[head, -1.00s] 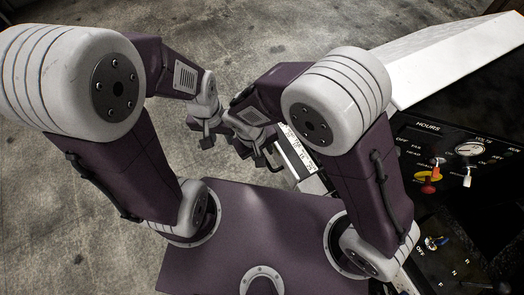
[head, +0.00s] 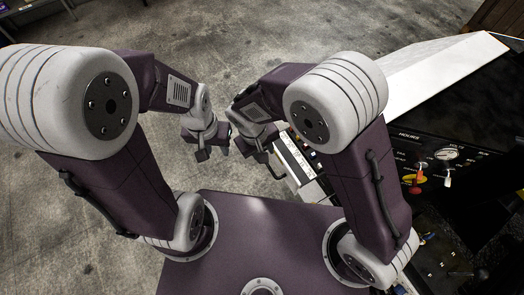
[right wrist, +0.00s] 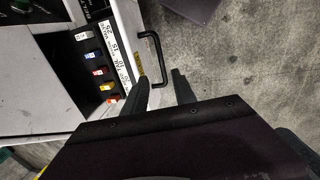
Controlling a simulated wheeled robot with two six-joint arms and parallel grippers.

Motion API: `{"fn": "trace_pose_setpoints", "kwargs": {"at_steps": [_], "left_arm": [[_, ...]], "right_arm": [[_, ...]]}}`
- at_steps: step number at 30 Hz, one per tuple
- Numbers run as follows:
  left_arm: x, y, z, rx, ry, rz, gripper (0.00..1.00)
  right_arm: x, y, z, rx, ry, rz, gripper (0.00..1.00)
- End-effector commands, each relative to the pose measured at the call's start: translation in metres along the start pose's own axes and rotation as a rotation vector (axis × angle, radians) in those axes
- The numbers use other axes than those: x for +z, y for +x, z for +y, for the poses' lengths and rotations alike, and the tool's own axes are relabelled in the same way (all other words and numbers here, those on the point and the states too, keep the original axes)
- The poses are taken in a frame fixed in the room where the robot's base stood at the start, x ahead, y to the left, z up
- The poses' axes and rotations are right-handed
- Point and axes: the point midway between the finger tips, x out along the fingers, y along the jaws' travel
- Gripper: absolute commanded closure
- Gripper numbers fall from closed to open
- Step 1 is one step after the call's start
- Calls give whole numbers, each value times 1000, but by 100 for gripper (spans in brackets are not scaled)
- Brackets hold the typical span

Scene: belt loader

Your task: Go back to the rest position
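My left gripper (head: 207,143) hangs over bare concrete floor in the head view, left of the machine. It looks empty, but its fingers are too small and dark to judge the gap. My right gripper (head: 254,148) is beside it, close to the machine's edge with the switch strip. In the right wrist view, the right gripper (right wrist: 166,90) shows two dark fingers apart with nothing between them. One finger lies in front of the machine's edge, near a black handle (right wrist: 157,51); I cannot tell whether it touches.
The belt loader's black control panel (head: 440,185), with gauge and red knob, fills the right side. A white sloping cover (head: 430,65) lies behind it. A strip of coloured switches (right wrist: 98,70) sits near my right gripper. Open concrete floor (head: 270,45) lies ahead.

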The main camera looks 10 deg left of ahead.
Motion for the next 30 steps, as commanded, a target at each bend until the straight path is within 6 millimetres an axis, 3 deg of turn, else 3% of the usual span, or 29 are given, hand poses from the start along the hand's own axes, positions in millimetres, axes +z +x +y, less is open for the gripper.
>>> {"fn": "trace_pose_setpoints", "kwargs": {"at_steps": [10, 11, 14, 15, 18, 21, 25, 28, 30], "left_arm": [[0, 5, 0, 0, 0, 0, 64], [1, 9, 0, 0, 0, 0, 64], [3, 32, -1, 0, 0, 0, 64], [4, 43, -1, 0, 0, 0, 64], [7, 67, -1, 0, 0, 0, 64], [9, 84, -2, 0, 0, 0, 64], [10, 92, -2, 0, 0, 0, 64], [9, 87, -2, 0, 0, 0, 64], [9, 87, -2, 0, 0, 0, 64]], "right_arm": [[-1, 6, 7, 0, 24, -3, 67], [-2, 9, 16, -1, 52, 0, 67], [-5, 18, 71, -7, 221, 28, 67], [6, 23, 100, -11, 320, 28, 67], [55, 38, 154, -41, 561, 22, 67], [108, 51, 177, -77, 728, 22, 67], [158, 62, 168, -127, 816, 28, 67], [171, 66, 147, -162, 760, 16, 67], [166, 66, 148, -163, 723, 37, 67]]}}
